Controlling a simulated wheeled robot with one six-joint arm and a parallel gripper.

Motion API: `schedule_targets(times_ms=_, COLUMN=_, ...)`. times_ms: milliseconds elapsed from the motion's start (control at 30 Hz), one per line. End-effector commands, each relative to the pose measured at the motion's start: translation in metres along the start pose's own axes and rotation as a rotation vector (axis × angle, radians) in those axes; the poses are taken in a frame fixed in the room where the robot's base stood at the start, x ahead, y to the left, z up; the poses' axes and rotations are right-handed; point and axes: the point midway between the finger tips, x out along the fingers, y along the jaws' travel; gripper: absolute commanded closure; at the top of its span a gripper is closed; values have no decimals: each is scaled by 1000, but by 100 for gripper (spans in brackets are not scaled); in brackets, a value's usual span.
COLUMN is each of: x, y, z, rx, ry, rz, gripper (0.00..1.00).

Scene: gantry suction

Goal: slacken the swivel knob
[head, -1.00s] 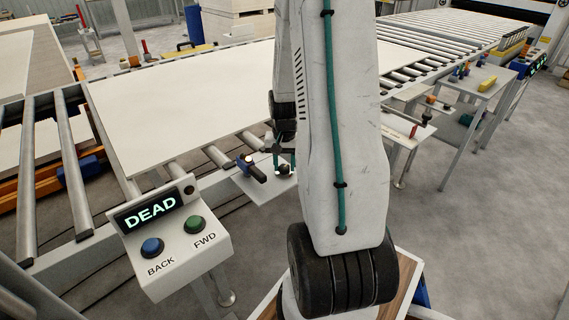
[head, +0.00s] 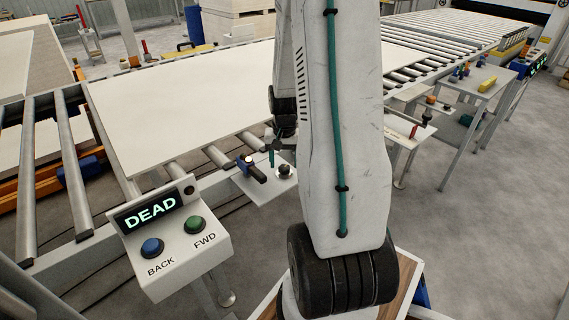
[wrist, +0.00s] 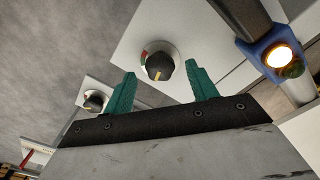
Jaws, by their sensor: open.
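A black knob (wrist: 159,67) with a yellow pointer line sits on a pale round dial with a red and green mark, on a white plate (wrist: 190,22). It also shows in the head view (head: 284,170), beside the roller table. A second black knob (wrist: 94,102) with a yellow line is at the lower left of the wrist view. No label tells which is the swivel knob. My gripper (wrist: 161,76) is open, its teal fingers either side of the first knob in the picture, apparently short of it and empty. In the head view my arm hides most of the gripper.
A blue clamp-like fitting (wrist: 270,50) with a lit lamp stands close right of the knob. A large pale board (head: 185,95) lies on the rollers. A control box (head: 175,235) reading DEAD stands at front left. Bare floor (head: 455,240) lies right.

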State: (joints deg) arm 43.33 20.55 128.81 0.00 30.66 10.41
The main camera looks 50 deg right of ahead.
Motion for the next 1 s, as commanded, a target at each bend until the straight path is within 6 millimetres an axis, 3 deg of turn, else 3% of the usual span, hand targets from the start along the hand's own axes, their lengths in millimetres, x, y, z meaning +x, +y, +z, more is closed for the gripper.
schedule_targets(times_ms=200, x=-40, y=0, z=-1, rx=0, ry=5, rz=-1, gripper=43)
schedule_targets(times_ms=400, x=-61, y=0, z=0, rx=0, ry=2, rz=0, gripper=43)
schedule_targets(times_ms=1000, x=-64, y=0, z=0, rx=0, ry=1, rz=0, gripper=43)
